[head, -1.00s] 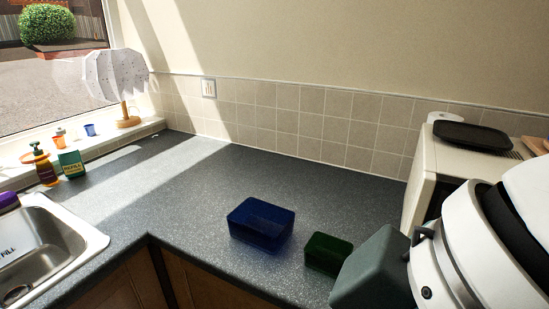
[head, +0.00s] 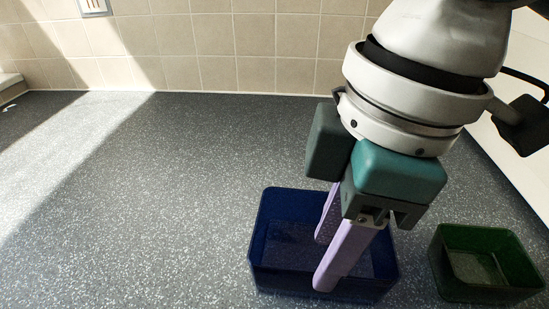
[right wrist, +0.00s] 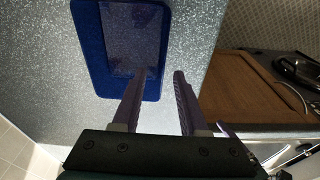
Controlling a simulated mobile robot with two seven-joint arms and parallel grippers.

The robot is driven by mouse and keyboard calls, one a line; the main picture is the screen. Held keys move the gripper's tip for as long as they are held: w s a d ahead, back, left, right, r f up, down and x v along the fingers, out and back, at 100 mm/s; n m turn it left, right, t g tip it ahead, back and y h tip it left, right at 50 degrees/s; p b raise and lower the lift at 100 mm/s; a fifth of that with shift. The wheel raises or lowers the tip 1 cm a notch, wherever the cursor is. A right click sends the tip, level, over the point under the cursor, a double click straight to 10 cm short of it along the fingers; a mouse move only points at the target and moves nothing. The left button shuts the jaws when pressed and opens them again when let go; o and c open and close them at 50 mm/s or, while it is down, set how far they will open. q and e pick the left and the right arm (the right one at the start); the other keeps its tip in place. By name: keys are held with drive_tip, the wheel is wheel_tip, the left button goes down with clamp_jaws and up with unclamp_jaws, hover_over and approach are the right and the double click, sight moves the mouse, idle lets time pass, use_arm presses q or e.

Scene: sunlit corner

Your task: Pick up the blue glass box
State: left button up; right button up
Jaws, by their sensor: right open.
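The blue glass box (head: 283,277) is an open-topped, see-through box standing upright on the grey speckled counter, low in the middle of the head view. It also shows at the top left of the right wrist view (right wrist: 91,50). My right gripper (head: 323,264) is open and empty, its two lilac fingers pointing down at the box. In the right wrist view the gripper (right wrist: 160,76) has one finger over the box's edge and the other beside it, over bare counter. Whether the fingertips touch the box I cannot tell. My left gripper is not in view.
A green open box (head: 478,291) stands close to the right of the blue one. A pale appliance (head: 515,165) borders the counter at right. A tiled wall (head: 215,60) closes the back. The counter left of the blue box is clear.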

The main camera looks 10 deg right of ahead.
sight(317, 298)
drive_tip(key=f, duration=0.7)
drive_tip(key=shift+s+a+b, duration=0.1)
drive_tip(key=shift+s+b, duration=0.1)
drive_tip(key=shift+b, duration=0.15)
drive_tip(key=shift+c, duration=0.4)
clamp_jaws()
idle(0.6)
